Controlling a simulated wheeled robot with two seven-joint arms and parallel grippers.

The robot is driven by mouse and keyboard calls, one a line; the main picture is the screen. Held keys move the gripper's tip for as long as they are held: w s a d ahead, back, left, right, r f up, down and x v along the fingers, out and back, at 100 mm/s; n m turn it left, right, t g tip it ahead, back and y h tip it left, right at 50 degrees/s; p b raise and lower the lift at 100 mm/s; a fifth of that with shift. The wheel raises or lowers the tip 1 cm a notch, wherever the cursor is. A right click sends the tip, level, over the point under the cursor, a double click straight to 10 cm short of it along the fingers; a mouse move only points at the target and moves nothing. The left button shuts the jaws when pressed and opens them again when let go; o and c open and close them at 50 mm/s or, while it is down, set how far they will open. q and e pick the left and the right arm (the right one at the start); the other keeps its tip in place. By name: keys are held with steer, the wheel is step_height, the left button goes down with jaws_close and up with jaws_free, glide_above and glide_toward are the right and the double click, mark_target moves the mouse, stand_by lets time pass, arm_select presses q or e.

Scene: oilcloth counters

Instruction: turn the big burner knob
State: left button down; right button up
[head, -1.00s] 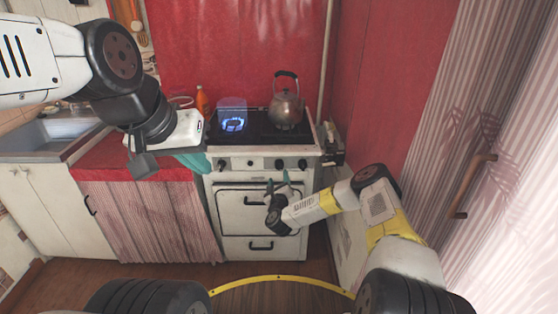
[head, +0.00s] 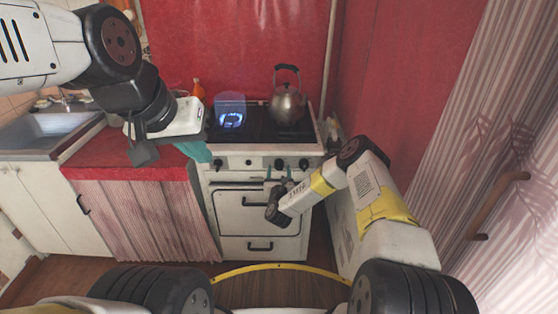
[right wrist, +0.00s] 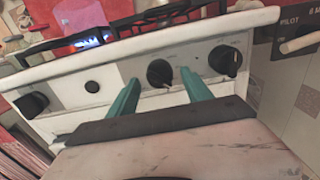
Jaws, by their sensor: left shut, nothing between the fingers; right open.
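The stove's front panel carries a row of dark knobs. The knob nearest my right gripper (head: 279,171) is a round black one (head: 281,164); it also shows in the right wrist view (right wrist: 160,73), between and just beyond the two teal fingertips. The fingers are open and stand on either side of it; I cannot tell whether they touch it. Another black knob (right wrist: 224,60) is to its right and a further one (right wrist: 32,103) is at the far left. No label shows which is the big burner's. My left gripper (head: 202,155) is shut and empty by the red counter.
The stove top holds a kettle (head: 287,102) at the right and a glowing blue burner (head: 231,119) at the left. The oven door handle (head: 240,184) is below the panel. A red counter (head: 115,168) and sink (head: 50,128) are at the left.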

steer(key=shift+w, duration=0.45)
jaws_close()
